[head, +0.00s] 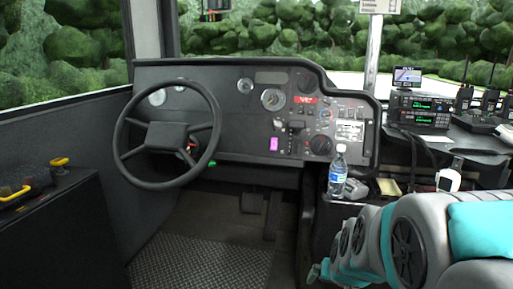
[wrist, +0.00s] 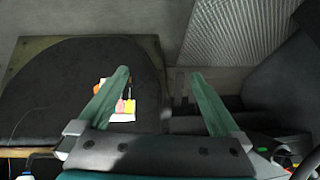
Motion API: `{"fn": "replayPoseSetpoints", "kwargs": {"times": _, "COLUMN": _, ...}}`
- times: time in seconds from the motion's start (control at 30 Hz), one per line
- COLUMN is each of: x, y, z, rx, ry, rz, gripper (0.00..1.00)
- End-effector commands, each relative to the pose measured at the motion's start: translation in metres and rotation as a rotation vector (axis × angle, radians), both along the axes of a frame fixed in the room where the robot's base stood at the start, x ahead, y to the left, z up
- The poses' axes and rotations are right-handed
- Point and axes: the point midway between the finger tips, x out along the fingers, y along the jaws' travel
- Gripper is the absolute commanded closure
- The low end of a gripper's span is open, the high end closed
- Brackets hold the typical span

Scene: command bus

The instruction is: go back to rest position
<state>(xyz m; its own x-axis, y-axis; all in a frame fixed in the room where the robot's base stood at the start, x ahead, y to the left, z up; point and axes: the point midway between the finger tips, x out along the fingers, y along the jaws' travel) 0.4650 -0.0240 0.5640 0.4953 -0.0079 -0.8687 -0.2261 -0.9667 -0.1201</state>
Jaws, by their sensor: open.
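My gripper (wrist: 160,78) shows in the wrist view with its two green fingers wide apart and nothing between the tips. In the head view my grey and teal arm fills the lower right; the gripper's fingers are not clearly seen there. Behind the left finger in the wrist view lies a dark rounded surface (wrist: 50,90) with a white sheet and small orange, pink and yellow items (wrist: 125,107) on it. I cannot tell whether the fingers are near that surface.
A steering wheel (head: 168,178) and dashboard (head: 250,120) stand ahead. A water bottle (head: 338,172) stands close beside my arm. Radios (head: 420,110) sit on the right counter (head: 460,142). A black console (head: 60,225) with yellow handles is at left. The ribbed floor (head: 200,262) is clear.

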Motion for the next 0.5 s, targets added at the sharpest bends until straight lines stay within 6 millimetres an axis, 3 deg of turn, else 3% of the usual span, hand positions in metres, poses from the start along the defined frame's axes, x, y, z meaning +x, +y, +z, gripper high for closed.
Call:
{"fn": "replayPoseSetpoints", "kwargs": {"times": 0.1, "x": -0.066, "y": 0.021, "z": 0.005, "rx": 0.013, "ry": 0.165, "rz": 0.088, "gripper": 0.00}}
{"fn": "replayPoseSetpoints", "kwargs": {"times": 0.3, "x": -0.180, "y": 0.033, "z": 0.012, "rx": -0.001, "ry": 0.447, "rz": 0.202, "gripper": 0.00}}
{"fn": "replayPoseSetpoints", "kwargs": {"times": 0.4, "x": -0.223, "y": 0.030, "z": 0.018, "rx": -0.018, "ry": 0.551, "rz": 0.235, "gripper": 0.00}}
{"fn": "replayPoseSetpoints", "kwargs": {"times": 0.5, "x": -0.252, "y": 0.027, "z": 0.022, "rx": -0.031, "ry": 0.627, "rz": 0.252, "gripper": 0.00}}
